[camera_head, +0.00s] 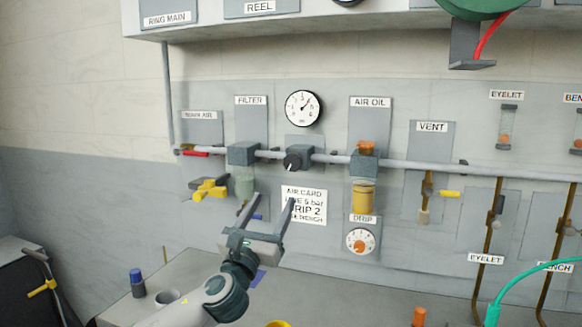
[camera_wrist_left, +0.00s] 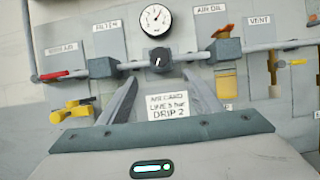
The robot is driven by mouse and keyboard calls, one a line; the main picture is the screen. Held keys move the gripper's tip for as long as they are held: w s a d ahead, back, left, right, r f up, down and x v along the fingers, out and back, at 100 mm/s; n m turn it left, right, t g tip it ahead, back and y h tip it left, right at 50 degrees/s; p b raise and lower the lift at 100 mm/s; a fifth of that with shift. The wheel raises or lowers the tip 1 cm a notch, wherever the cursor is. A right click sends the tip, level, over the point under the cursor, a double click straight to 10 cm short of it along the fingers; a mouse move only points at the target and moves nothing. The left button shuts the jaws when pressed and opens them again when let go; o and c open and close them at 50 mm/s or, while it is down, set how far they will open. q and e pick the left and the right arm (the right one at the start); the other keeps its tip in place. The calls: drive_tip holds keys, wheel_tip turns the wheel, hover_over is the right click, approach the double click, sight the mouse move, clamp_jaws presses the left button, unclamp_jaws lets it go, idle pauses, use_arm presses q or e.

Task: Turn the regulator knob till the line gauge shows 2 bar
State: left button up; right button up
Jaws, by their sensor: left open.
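The line gauge (camera_head: 304,108) is a round white dial above the pipe. Its needle points up and to the right; the numbers are too small to read surely. It also shows in the left wrist view (camera_wrist_left: 155,19). Below it the black regulator knob (camera_head: 293,162) with a white mark sits on the grey regulator block (camera_head: 305,150). The knob faces me between the fingers in the left wrist view (camera_wrist_left: 159,61). My left gripper (camera_head: 272,202) is open and empty, below the knob in the head view and apart from it. My right gripper is out of view.
An air card (camera_head: 304,205) hangs below the knob. The filter block (camera_head: 243,153) is on the left, the air oil unit (camera_head: 364,162) and drip dial (camera_head: 361,240) on the right. A yellow valve handle (camera_head: 209,188) and the horizontal pipe (camera_head: 400,165) stick out from the panel.

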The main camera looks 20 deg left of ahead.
use_arm(q)
drive_tip(key=p, duration=0.2)
approach(292, 166)
drive_tip(key=p+x, duration=0.1)
drive_tip(key=x, duration=0.6)
drive_tip(key=shift+w+r, duration=0.15)
drive_tip(key=shift+w, duration=0.1)
drive_tip(key=shift+p+x, duration=0.45)
drive_tip(key=shift+x, duration=0.45)
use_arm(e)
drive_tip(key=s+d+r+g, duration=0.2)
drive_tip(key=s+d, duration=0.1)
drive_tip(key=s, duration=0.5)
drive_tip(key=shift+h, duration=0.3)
use_arm(q)
drive_tip(key=c, duration=1.1)
